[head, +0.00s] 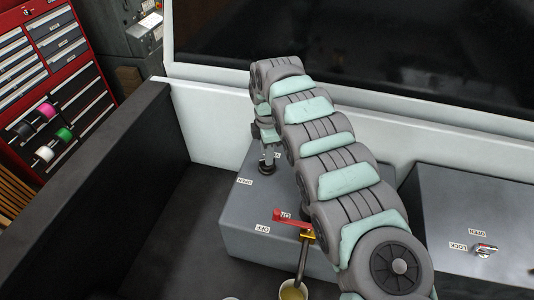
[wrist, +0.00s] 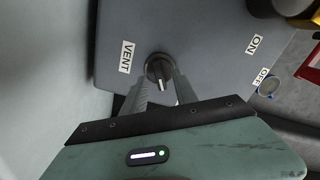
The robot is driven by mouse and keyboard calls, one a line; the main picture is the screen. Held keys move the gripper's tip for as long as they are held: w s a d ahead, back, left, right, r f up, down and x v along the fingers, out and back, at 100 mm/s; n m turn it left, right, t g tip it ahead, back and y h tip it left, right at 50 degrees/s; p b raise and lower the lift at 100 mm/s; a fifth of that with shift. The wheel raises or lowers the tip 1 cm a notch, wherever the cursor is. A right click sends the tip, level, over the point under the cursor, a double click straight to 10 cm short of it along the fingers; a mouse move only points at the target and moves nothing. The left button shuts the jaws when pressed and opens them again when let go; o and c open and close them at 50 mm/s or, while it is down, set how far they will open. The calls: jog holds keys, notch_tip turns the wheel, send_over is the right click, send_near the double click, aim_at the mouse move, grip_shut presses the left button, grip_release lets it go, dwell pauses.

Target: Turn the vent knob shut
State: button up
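The vent knob (wrist: 159,68) is a dark round base with a pale grip bar, on the grey box beside the VENT label (wrist: 127,57) in the wrist view. My gripper (wrist: 161,88) is over it, with one finger on each side of the grip bar. A gap shows between the fingers, and I cannot tell whether either touches the knob. The knob is mostly hidden there.
A red lever (head: 291,219) with OFF and ON labels is at the box's front. A cup (head: 292,291) stands below it. A second grey box (head: 450,205) with a latch (head: 485,250) is at right. A pale wall (head: 205,130) runs close behind.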

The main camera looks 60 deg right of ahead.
notch_tip(320, 180, down, 2)
jog(key=shift+c, duration=0.5)
grip_shut()
